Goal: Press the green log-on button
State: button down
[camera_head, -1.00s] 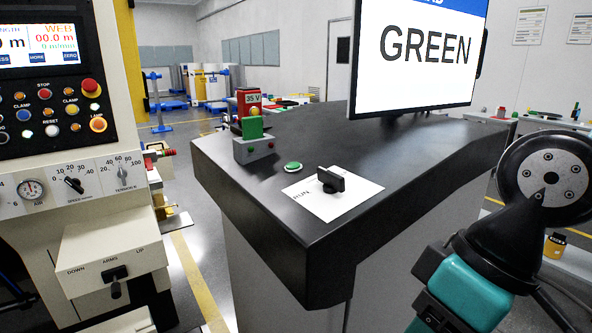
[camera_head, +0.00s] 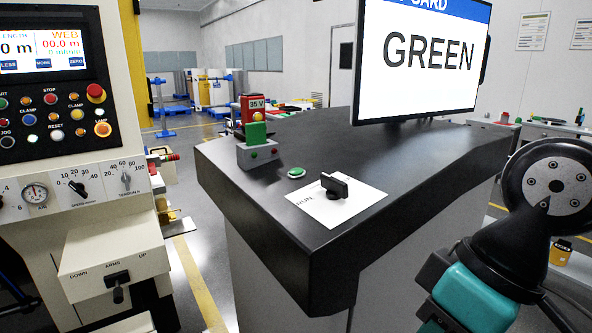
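A small round green button (camera_head: 297,173) sits on the black desk top (camera_head: 250,190), behind a white card (camera_head: 350,207) that carries a black rotary switch (camera_head: 334,186). I cannot read a label on the green button. A monitor (camera_head: 425,85) on the desk shows the word GREEN under a blue band. My arm, teal and black with a round grey flange, shows at the right edge, apart from the button. My gripper's fingers are not in view.
A grey box with a green block (camera_head: 257,146) stands behind the button, near a red 35 V unit (camera_head: 252,108). A machine panel (camera_head: 52,80) with several buttons and dials fills the left. A floor gap with a yellow line separates it from the desk.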

aim_at(297, 171)
jog(key=k, duration=1)
jog(key=u, duration=1.1)
jog(key=i, duration=1.45)
jog(key=z, duration=1.3)
